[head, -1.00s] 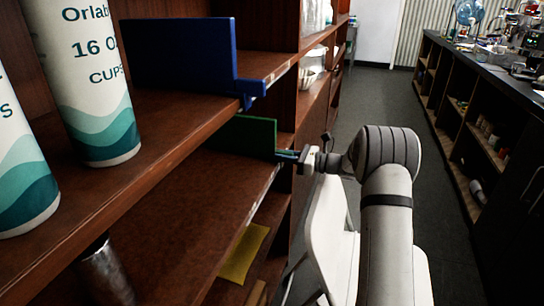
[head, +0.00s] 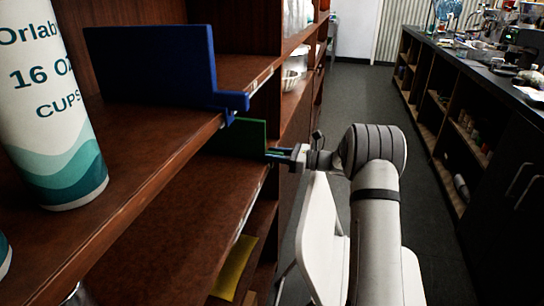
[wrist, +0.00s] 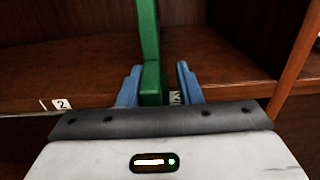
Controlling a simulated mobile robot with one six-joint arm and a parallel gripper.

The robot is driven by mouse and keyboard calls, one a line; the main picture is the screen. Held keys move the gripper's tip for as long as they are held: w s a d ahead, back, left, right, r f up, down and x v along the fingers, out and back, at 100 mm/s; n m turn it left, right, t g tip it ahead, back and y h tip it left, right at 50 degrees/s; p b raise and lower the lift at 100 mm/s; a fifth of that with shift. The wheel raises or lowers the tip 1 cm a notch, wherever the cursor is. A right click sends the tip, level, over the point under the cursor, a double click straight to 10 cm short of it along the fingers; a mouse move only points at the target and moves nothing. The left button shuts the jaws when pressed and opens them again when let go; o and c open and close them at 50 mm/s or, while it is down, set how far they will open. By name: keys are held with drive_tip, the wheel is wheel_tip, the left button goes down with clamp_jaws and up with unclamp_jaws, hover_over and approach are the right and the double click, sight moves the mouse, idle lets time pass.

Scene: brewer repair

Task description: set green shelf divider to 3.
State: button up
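The green shelf divider (head: 242,138) stands upright on the middle shelf, partly hidden under the shelf above. In the wrist view its green upright (wrist: 149,45) rises at the centre. My gripper (head: 272,154) is at the divider's front end. Its two blue fingers (wrist: 158,86) stand on either side of the divider, with a visible gap on the right side, so it looks open around it. A shelf-edge label reading 2 (wrist: 62,104) is left of the divider. Another label (wrist: 175,97) shows just right of it, mostly hidden and unreadable.
A blue divider (head: 155,65) stands on the shelf above, its front tab overhanging the edge. A large cup sleeve (head: 55,110) stands left of it. A yellow divider (head: 232,268) is on the shelf below. A wooden upright (wrist: 300,55) is right of the gripper. The aisle floor (head: 345,110) is clear.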

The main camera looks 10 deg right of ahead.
drive_tip(key=shift+o, duration=0.7)
drive_tip(key=shift+a, duration=0.1)
drive_tip(key=shift+s, duration=0.1)
drive_tip(key=v, duration=0.7)
drive_tip(key=shift+d+p, duration=0.3)
drive_tip(key=shift+d, duration=0.1)
drive_tip(key=shift+s, duration=0.15)
